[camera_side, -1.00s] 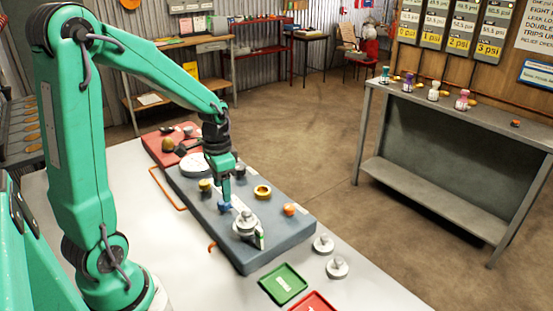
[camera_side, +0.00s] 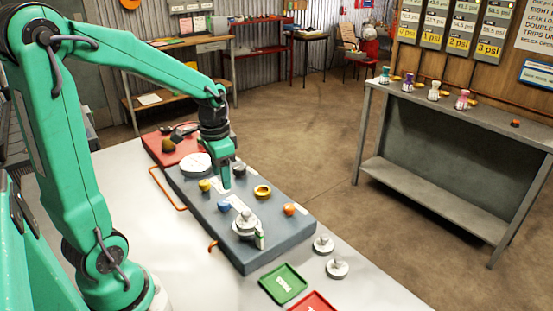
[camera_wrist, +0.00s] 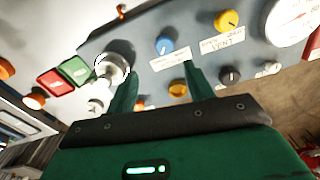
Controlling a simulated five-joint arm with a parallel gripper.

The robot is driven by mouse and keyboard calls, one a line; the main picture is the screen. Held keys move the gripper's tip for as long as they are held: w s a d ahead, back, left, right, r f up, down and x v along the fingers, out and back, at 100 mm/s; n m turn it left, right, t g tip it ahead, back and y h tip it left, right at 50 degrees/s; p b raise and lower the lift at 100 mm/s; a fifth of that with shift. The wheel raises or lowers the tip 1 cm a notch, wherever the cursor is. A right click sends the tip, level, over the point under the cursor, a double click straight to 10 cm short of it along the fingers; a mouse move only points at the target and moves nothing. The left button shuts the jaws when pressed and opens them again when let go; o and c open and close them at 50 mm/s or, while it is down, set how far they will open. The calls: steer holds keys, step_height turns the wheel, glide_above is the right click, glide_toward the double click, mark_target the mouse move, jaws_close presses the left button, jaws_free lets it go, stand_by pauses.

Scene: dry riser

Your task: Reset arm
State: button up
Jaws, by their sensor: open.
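My green arm reaches over the grey panel (camera_side: 275,247) on the white table. My gripper (camera_side: 226,185) hangs above the panel's middle, near the yellow knob (camera_side: 205,186) and the blue knob (camera_side: 223,206), apart from both. In the wrist view my gripper (camera_wrist: 158,85) has its two green fingers spread with nothing between them. The blue knob (camera_wrist: 164,45) and the yellow knob (camera_wrist: 227,20) lie beyond the fingers. A silver fitting with a lever (camera_side: 246,226) stands at the panel's near part; a brass ring (camera_side: 262,191) and an orange knob (camera_side: 290,209) are to its right.
A white gauge (camera_side: 196,164) sits at the panel's far end, beside a red plate (camera_side: 163,152). A green tray (camera_side: 283,284), a red tray (camera_side: 313,303) and two metal weights (camera_side: 337,268) lie at the near end. A grey bench (camera_side: 450,118) stands right, across open floor.

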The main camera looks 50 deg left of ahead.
steer(key=s+d+r+n+t, duration=0.1)
steer(key=s+d+r+t, duration=0.4)
steer(key=s+d+r, duration=0.3)
steer(key=d+r, duration=0.1)
steer(key=d, duration=0.2)
steer(key=shift+s+n, duration=0.2)
steer(key=shift+n, duration=0.2)
